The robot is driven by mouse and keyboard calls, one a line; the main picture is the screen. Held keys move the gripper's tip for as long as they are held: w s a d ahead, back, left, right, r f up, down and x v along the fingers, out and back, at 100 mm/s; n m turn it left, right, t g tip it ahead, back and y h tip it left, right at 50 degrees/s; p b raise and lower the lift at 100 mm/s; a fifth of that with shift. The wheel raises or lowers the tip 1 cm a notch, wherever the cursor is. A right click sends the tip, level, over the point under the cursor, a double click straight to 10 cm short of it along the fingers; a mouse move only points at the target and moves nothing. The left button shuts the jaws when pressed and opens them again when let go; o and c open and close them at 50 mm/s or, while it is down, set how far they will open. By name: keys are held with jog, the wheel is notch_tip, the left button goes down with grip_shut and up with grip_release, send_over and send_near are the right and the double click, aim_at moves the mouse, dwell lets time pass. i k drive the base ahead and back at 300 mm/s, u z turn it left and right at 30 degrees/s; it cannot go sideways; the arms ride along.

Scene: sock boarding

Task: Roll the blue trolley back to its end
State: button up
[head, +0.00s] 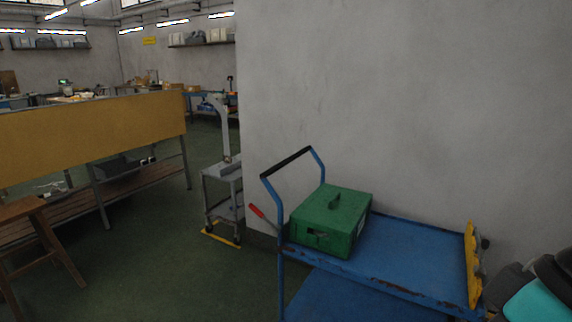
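The blue trolley (400,255) stands at the lower right along the pale wall. It has a blue top deck with worn edges and a lower deck (345,300) below. Its push handle, blue tubes with a black grip (287,163), rises at the left end. A green box (332,220) with a dark handle sits on the deck near the push handle. A red-gripped lever (257,211) sticks out beside the handle tubes. The trolley's wheels are out of view. My gripper cannot be made out in this view.
A yellow upright piece (472,262) stands at the deck's right end. Dark and teal shapes (537,300) fill the lower right corner. A grey wheeled stand (223,195) is by the wall corner. A workbench (90,130) and stool (38,235) are left; green floor (170,275) between is clear.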

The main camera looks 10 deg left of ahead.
aim_at(398, 269)
jog(key=u, duration=0.7)
jog(key=i, duration=0.6)
jog(key=u, duration=1.2)
jog(key=i, duration=1.7)
jog(key=z, duration=0.55)
jog(key=i, duration=0.65)
jog(key=z, duration=1.15)
jog(key=i, duration=0.35)
jog(key=z, duration=0.35)
